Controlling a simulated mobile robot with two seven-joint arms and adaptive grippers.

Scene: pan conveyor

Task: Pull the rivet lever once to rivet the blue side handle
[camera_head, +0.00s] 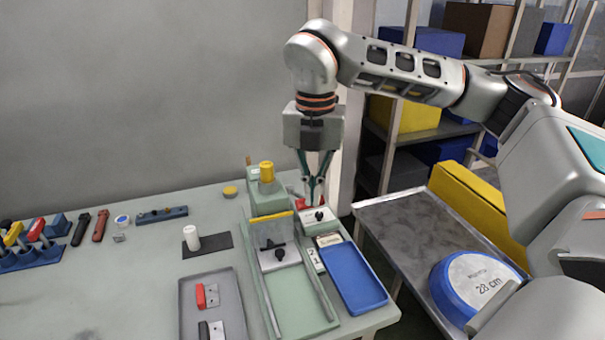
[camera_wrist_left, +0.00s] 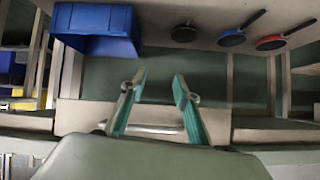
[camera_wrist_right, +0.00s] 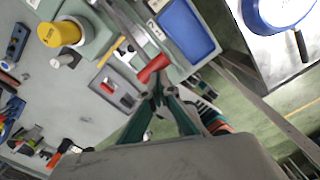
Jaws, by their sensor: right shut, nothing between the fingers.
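The rivet press is a pale green machine (camera_head: 268,200) with a yellow cap, at the back right of the table. A red lever grip (camera_wrist_right: 153,68) shows just beyond my right fingertips in the right wrist view. My right gripper (camera_head: 314,196) points down beside the press, at its right. It also shows in the right wrist view (camera_wrist_right: 158,95), shut with nothing between its fingers. Whether the fingertips touch the red grip I cannot tell. My left gripper (camera_wrist_left: 158,85) is open and empty, seen only in its wrist view. I cannot make out a blue side handle.
A grey tray (camera_head: 233,328) holds a red and a black handle. A blue tray (camera_head: 352,275) lies right of the press rails. A white cylinder (camera_head: 191,238) stands on a dark mat. A blue round pan (camera_head: 445,296) lies on the metal side table (camera_head: 393,220).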

